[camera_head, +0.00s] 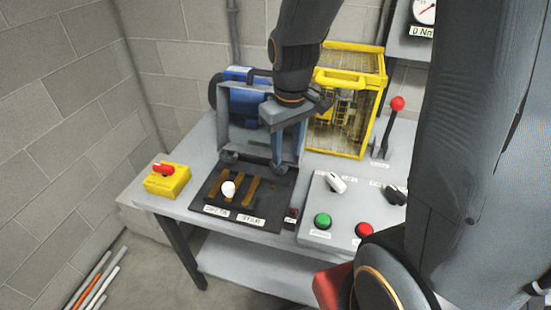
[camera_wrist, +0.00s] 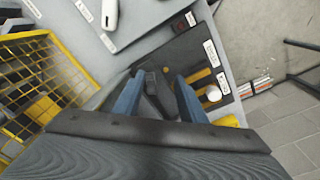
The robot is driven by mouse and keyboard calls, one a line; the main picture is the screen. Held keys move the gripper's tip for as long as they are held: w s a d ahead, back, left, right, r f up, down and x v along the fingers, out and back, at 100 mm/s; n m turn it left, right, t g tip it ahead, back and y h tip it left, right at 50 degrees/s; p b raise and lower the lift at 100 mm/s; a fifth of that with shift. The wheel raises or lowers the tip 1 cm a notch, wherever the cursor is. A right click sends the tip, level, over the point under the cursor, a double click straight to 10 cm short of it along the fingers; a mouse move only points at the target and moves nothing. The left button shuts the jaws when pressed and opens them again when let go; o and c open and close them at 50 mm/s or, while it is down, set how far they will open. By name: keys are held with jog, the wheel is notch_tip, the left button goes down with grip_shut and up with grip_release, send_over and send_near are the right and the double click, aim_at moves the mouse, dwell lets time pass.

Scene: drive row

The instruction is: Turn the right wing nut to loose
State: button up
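My gripper (camera_head: 285,150) reaches down in front of the grey upright frame at the back of the black plate. In the wrist view its two blue fingers (camera_wrist: 160,82) stand apart, with a dark grey part (camera_wrist: 151,92) between them; I cannot tell whether they touch it. A dark rounded knob, perhaps the left wing nut (camera_head: 229,156), sits at the frame's lower left. A similar dark knob, perhaps the right wing nut (camera_head: 274,168), is at the frame's lower right, close to my fingertips and partly hidden. Its turn position cannot be made out.
A black slotted plate (camera_head: 267,205) holds a white-knobbed lever (camera_head: 228,188). A blue motor (camera_head: 243,95) and yellow cage (camera_head: 350,80) stand behind. A yellow box with a red switch (camera_head: 167,182) is left; a grey button panel (camera_head: 330,215) and red-knobbed lever (camera_head: 397,104) are right.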

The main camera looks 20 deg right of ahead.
aim_at(279, 169)
jog(key=w+n, duration=0.1)
jog(key=w, duration=0.1)
jog(key=w+f+n, duration=0.1)
jog(key=w+f, duration=0.1)
jog(key=w, duration=0.1)
jog(key=shift+w+a+n+g, duration=0.1)
jog(key=shift+w+n+g, duration=0.25)
jog(key=shift+n+g, duration=0.05)
jog(key=shift+w+f+n, duration=0.3)
jog(key=shift+w+f, duration=0.05)
jog(key=shift+w, duration=0.1)
jog(key=shift+f+p, duration=0.45)
jog(key=shift+f, duration=3.3)
jog(key=shift+c, duration=0.3)
